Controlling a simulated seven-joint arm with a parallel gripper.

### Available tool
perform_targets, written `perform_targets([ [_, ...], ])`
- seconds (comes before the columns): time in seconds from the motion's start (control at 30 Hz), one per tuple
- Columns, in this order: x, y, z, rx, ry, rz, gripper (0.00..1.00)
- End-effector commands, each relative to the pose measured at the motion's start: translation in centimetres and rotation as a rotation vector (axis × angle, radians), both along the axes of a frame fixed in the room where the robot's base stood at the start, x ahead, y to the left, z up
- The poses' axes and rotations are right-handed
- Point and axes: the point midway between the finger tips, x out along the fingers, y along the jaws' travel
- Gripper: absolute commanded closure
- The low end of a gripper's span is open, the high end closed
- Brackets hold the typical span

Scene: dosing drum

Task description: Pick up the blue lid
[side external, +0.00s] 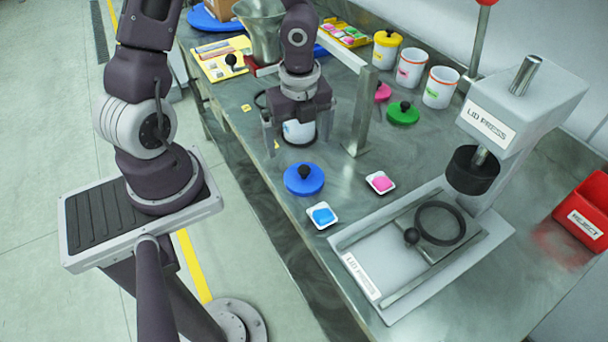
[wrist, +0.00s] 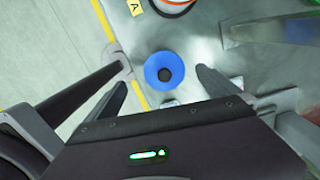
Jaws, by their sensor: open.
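The blue lid (side external: 304,185) is a round disc with a black knob, lying flat on the steel bench near its front edge. The wrist view shows the blue lid (wrist: 152,75) from above, with its knob near the middle. My gripper (side external: 298,146) is open and points down over the bench, just behind the lid in the side view. A white jar (side external: 299,131) with a blue mark shows between its fingers there. In the wrist view my gripper (wrist: 167,78) has a finger on each side of the lid; contact cannot be told.
A white dish with a blue piece (side external: 322,215) and one with a pink piece (side external: 380,182) lie near the lid. The lid press (side external: 365,275) stands to the right. A metal post (side external: 361,115), green lid (side external: 407,117) and several jars are behind. A red reject bin (side external: 585,215) is far right.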

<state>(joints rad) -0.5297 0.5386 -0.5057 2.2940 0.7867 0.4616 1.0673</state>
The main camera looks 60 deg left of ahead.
Motion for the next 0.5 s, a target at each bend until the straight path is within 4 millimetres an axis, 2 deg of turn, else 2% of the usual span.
perform_targets([
  [0.03,0.0,-0.4,-1.1,-0.034,0.018,-0.057,0.0],
  [0.17,0.1,-0.9,-2.7,-0.073,0.025,-0.141,0.0],
  [0.5,0.5,-1.4,-8.3,-0.071,0.027,-0.144,0.0],
])
